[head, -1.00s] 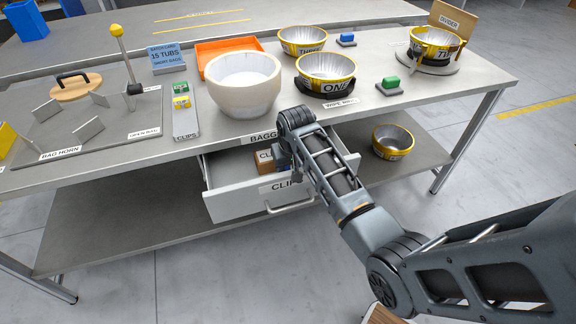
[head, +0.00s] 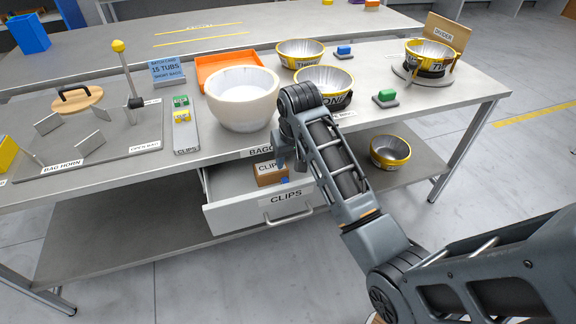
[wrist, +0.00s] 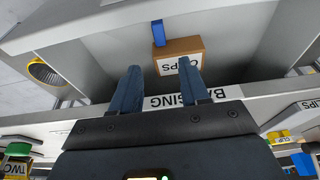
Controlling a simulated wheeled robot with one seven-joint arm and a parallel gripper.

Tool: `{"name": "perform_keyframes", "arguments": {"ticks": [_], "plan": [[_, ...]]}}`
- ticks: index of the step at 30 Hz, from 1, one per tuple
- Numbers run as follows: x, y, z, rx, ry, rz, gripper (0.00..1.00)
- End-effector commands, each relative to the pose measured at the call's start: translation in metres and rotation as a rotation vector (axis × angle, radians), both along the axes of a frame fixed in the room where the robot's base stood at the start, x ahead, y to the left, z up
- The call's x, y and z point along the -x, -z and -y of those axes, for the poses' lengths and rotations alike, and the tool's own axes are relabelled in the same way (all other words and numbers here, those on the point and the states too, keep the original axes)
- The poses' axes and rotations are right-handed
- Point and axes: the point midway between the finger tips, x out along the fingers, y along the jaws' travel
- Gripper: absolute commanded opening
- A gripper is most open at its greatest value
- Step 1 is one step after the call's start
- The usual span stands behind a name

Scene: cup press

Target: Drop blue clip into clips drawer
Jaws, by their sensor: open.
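The clips drawer (head: 232,214) is pulled out under the table, with a CLIPS label on its front. Inside it stands a brown box (head: 270,176) labelled CLIPS, which also shows in the wrist view (wrist: 178,47). The blue clip (wrist: 158,33) shows in the wrist view inside the drawer, right beside the box; whether it touches the box I cannot tell. A small bit of blue (head: 284,181) shows beside the box in the head view. My gripper (wrist: 158,64) is open and empty, its fingers above the back of the drawer and apart from the clip.
The table edge with the BAGGING label (head: 254,153) lies close to my gripper. A large cream bowl (head: 241,112) stands on the table behind it. A clips strip (head: 187,138) holds a green and a yellow clip. A tub (head: 390,152) sits on the lower shelf.

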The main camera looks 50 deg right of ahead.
Motion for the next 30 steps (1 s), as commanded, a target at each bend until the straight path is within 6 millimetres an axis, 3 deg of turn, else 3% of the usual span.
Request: {"name": "perform_keyframes", "arguments": {"ticks": [7, 30], "plan": [[0.004, -0.019, -0.003, 0.000, 0.000, 0.000, 0.45], [0.005, -0.019, -0.003, 0.000, 0.001, 0.000, 0.45]]}}
